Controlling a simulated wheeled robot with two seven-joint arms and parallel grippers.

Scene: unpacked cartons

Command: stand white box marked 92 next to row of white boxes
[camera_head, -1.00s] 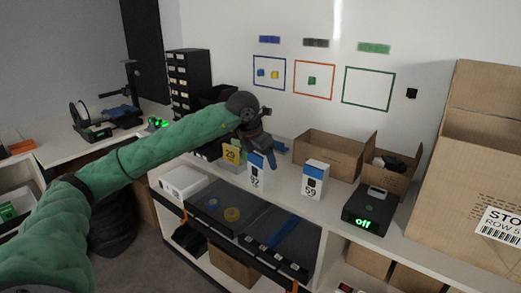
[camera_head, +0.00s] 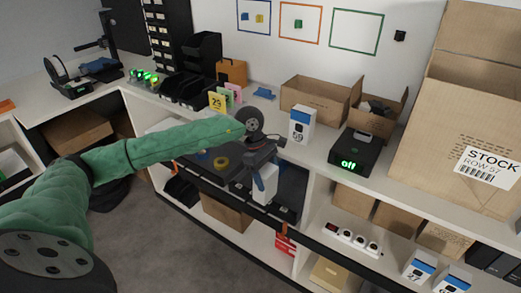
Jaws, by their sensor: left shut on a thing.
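My left gripper (camera_head: 257,170) is shut on a white box with a blue part (camera_head: 265,190). It holds the box in front of the counter's front edge, above the lower shelf level. The box's number cannot be read now; the earlier frame shows 92 on it. Two white boxes with blue tops stand on the lower shelf at the bottom right: one marked 27 (camera_head: 418,268) and another beside it (camera_head: 452,280), cut by the frame edge. Another white box, marked 59 (camera_head: 301,126), stands upright on the counter. My right gripper is not in view.
A black device with a green display (camera_head: 352,151) and open cartons (camera_head: 315,98) stand on the counter. A large stock carton (camera_head: 455,130) is at the right. A power strip (camera_head: 352,239) lies on the lower shelf, left of the white boxes. Brown cartons (camera_head: 395,218) stand behind.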

